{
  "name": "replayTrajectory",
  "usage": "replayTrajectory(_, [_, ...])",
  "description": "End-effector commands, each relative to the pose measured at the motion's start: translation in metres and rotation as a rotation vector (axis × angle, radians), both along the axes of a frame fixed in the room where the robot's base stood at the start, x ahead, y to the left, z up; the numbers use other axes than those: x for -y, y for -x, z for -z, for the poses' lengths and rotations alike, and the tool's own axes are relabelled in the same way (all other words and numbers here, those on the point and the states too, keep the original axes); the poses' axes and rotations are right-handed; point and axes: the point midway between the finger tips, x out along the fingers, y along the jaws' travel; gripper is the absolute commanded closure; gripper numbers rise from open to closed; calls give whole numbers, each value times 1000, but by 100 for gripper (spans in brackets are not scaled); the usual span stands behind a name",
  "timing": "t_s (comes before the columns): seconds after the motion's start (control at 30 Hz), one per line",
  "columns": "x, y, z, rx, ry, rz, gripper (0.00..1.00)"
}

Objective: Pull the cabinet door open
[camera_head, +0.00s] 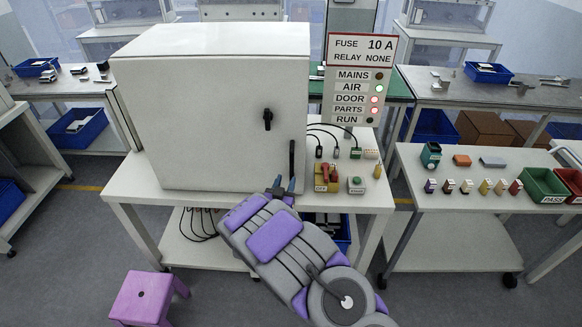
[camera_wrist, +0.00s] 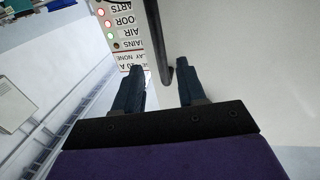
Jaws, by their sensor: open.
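The cabinet (camera_head: 190,110) is a large pale grey box on a white workbench, and its front door looks shut. The door has a black knob (camera_head: 267,119) and, near its right edge, a thin black vertical handle (camera_head: 291,158). My gripper (camera_head: 283,184) is open at the lower end of the handle. In the wrist view the dark handle bar (camera_wrist: 155,35) comes down between the two fingertips of my gripper (camera_wrist: 160,68). It shows no clear contact with either finger. I cannot tell how deep the bar sits between them.
Right of the cabinet stand a sign panel (camera_head: 359,80) with lamps, a yellow switch box with a red handle (camera_head: 326,176) and cables. A purple stool (camera_head: 148,298) stands front left.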

Motion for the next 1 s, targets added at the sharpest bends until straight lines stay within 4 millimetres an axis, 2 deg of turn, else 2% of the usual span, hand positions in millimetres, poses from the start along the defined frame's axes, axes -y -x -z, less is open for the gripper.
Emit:
replayTrajectory(0.2, [10,-40,0,2,-5,2,60])
replayTrajectory(0.5, [17,-77,2,-2,-1,0,60])
replayTrajectory(0.7, [19,-87,0,-1,0,-1,60])
replayTrajectory(1.0, [19,-88,0,0,1,-1,62])
